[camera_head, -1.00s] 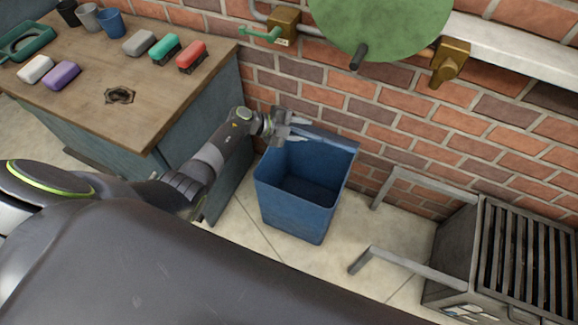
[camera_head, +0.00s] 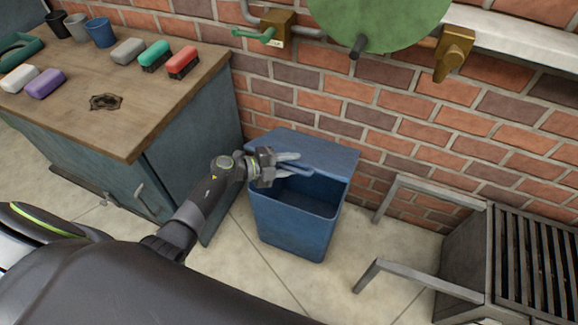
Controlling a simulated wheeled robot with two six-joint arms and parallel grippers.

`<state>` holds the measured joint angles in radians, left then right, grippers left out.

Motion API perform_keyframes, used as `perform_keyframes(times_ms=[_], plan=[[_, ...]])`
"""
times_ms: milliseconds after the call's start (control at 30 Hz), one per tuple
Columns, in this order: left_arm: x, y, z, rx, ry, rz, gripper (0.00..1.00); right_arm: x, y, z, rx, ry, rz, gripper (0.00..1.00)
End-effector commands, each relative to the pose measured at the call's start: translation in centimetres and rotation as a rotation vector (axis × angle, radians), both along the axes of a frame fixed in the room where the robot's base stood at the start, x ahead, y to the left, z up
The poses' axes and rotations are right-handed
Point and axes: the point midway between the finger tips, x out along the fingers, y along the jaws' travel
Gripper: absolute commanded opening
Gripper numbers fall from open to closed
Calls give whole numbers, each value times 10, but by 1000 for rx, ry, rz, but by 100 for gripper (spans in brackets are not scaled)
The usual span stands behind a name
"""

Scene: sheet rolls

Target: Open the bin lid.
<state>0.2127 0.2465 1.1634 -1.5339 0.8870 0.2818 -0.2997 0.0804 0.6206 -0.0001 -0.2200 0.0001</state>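The blue bin (camera_head: 295,232) stands on the floor against the brick wall. Its blue lid (camera_head: 325,155) is partly raised and slants over the rear part of the mouth. The front part of the mouth is open and shows the dark inside. My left gripper (camera_head: 290,163) is at the left part of the lid's front edge, with its fingers pointing right and apart. I cannot tell whether the fingers touch the lid. My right gripper is out of view.
A wooden-topped cabinet (camera_head: 140,120) with brushes and cups stands left of the bin. A grey metal frame (camera_head: 420,190) and slatted box (camera_head: 465,255) stand to the right. A green disc (camera_head: 385,20) and brass fittings hang above. Floor in front is clear.

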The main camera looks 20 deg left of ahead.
Motion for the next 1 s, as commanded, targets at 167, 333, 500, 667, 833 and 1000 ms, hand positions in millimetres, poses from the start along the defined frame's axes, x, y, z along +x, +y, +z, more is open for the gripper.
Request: perform_keyframes(times_ms=[167,333,500,667,833,1000], plan=[[0,0,1,-1,-1,0,36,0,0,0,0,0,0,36],[0,0,1,0,-1,0,36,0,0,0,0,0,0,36],[-3,4,3,0,0,1,36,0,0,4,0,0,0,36],[-10,12,6,0,0,1,36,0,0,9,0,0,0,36],[-18,21,10,1,-1,1,36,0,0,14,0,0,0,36],[-26,30,12,0,0,1,36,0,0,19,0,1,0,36]])
